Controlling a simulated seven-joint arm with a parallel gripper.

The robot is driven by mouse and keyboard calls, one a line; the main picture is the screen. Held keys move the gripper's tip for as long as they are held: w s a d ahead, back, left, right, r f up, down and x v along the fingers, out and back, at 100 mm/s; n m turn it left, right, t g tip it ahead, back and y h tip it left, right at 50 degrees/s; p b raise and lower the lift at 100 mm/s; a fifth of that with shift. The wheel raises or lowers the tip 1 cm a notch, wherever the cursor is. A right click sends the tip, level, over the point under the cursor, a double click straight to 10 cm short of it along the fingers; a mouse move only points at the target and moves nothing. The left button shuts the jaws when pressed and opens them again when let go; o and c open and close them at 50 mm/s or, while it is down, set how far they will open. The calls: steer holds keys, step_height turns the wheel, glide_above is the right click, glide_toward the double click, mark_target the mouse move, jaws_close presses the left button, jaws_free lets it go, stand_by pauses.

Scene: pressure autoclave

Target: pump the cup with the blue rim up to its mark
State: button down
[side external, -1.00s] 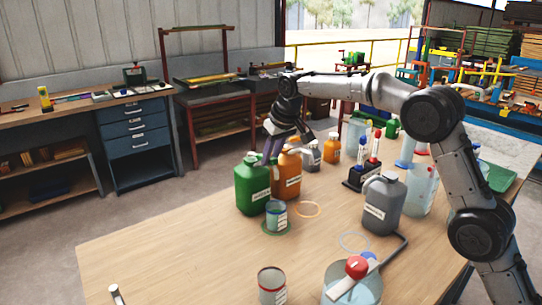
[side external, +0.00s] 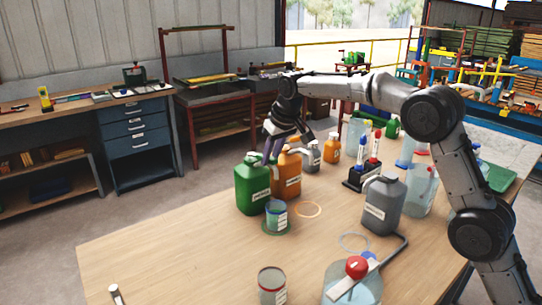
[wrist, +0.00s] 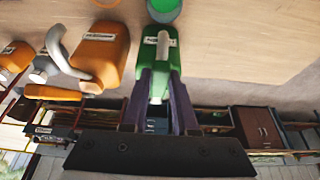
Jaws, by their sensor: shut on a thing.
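My gripper (side external: 272,150) reaches down to the top of the green jug (side external: 252,188), its purple fingers shut on it. In the wrist view the jug (wrist: 158,62) shows between the two fingers; the exact contact is partly hidden. The jug stands upright on the table. A small clear cup with a blue rim (side external: 276,214) stands close in front of it, inside a green ring. The cup holds something greenish and has a pale label; its mark is too small to read. A cup with a red rim (side external: 271,283) stands near the front edge.
An orange jug (side external: 288,178) stands right beside the green one. A grey jug (side external: 383,205), a clear vessel with a red knob (side external: 352,288) and a rack of tubes (side external: 362,178) are to the right. An empty orange ring (side external: 309,209) lies nearby. The table's left front is mostly clear.

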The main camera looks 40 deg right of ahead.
steer(key=shift+w+r, duration=0.1)
steer(key=shift+r, duration=0.05)
steer(key=shift+w+r+g, duration=0.5)
steer(key=shift+r+g, duration=0.2)
steer(key=shift+g, duration=0.1)
steer(key=shift+r, duration=0.15)
stand_by(0.3)
steer(key=c, duration=0.7)
jaws_free()
steer(key=shift+g, duration=0.3)
steer(key=shift+s, duration=0.1)
steer(key=shift+s+f+t, duration=0.15)
steer(key=shift+f+t, duration=0.15)
steer(key=shift+t, duration=0.1)
